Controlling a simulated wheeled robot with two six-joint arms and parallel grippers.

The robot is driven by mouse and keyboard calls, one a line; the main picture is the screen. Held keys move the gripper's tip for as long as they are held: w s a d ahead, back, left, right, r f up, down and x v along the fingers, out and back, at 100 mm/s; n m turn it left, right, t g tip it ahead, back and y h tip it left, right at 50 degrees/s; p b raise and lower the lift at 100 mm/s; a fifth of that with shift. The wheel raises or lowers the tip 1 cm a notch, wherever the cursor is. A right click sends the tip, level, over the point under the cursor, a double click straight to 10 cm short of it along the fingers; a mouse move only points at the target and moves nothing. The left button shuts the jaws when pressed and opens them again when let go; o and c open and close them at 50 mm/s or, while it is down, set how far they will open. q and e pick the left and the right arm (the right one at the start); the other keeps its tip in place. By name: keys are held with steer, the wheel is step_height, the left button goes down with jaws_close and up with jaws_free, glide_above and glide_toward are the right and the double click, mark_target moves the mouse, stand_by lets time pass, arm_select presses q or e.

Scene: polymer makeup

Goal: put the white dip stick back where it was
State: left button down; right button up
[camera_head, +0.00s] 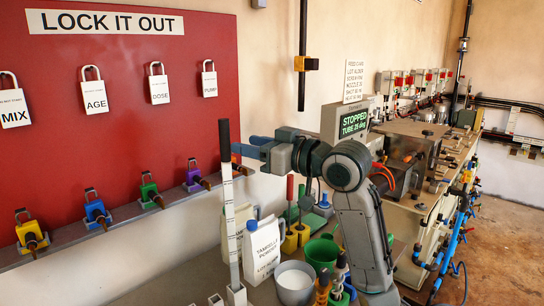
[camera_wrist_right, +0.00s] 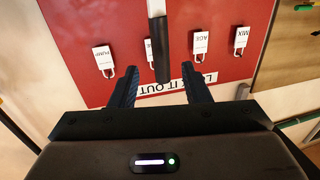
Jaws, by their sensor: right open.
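The white dip stick (camera_head: 231,225) stands about upright, its lower end at a small white block (camera_head: 236,295) at the bottom of the head view. Its black handle (camera_head: 225,150) is at the top. In the right wrist view the black handle (camera_wrist_right: 162,50) shows between the open fingers. My right gripper (camera_head: 243,150) comes in from the right, open, with its fingertips close beside the handle. It also shows in the right wrist view (camera_wrist_right: 159,84). I cannot tell whether a finger touches the stick. My left gripper is not in view.
A red lockout board (camera_head: 130,110) with padlocks hangs behind. White jugs (camera_head: 262,247), a white bucket (camera_head: 295,284), a green jug (camera_head: 321,253) and coloured-handled tools crowd the bench right of the stick. A machine with a "STOPPED" display (camera_head: 354,123) stands behind my right arm.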

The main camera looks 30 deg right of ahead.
steer(key=shift+b+v, duration=0.7)
steer(key=shift+v, duration=1.8)
steer(key=shift+a, duration=0.1)
